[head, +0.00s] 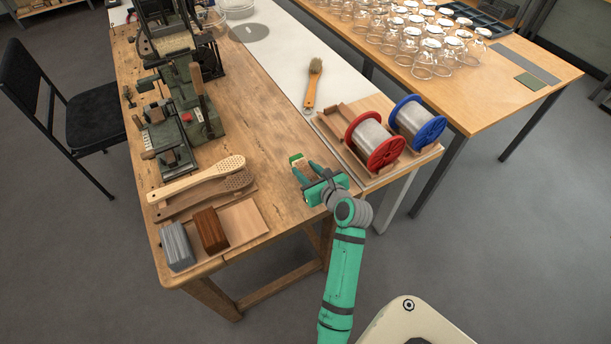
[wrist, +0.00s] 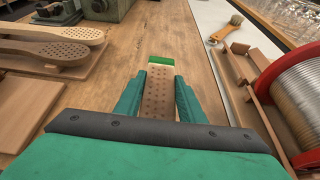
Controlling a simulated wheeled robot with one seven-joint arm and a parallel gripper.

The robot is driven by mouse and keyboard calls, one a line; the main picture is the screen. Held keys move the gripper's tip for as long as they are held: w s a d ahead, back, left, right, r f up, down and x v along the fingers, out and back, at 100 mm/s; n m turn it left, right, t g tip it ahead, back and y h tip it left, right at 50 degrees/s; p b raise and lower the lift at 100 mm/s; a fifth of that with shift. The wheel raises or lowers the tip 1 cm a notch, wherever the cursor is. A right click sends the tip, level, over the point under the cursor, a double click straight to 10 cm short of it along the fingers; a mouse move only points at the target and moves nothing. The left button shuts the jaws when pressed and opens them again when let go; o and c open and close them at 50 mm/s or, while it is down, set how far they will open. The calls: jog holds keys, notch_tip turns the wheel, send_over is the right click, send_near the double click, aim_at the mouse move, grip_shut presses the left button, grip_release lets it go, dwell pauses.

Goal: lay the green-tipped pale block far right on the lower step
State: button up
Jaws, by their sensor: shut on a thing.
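The green-tipped pale block (wrist: 160,62) is between the two fingers of my gripper (wrist: 158,100) in the wrist view. Its far end is green, and a brown face dotted with holes shows between the fingers. In the head view the block (head: 297,160) shows beyond my gripper (head: 306,174), over the right part of the wooden bench. The lower step (head: 246,221) is a pale board at the bench's near left. A grey block (head: 177,247) and a dark brown block (head: 210,230) stand on its left and middle; its right part is bare.
Drilled brush handles (head: 196,180) lie behind the step. Green machines (head: 182,112) stand at the bench's left. Red (head: 375,147) and blue (head: 417,122) wire spools sit in a wooden holder on the right. The bench middle (head: 255,125) is clear.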

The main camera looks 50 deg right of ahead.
jog(key=shift+w+d+f, duration=0.1)
jog(key=shift+w+f, duration=0.1)
jog(key=shift+f, duration=1.6)
jog(key=shift+f, duration=0.1)
jog(key=o, duration=1.1)
jog(key=shift+o, duration=0.2)
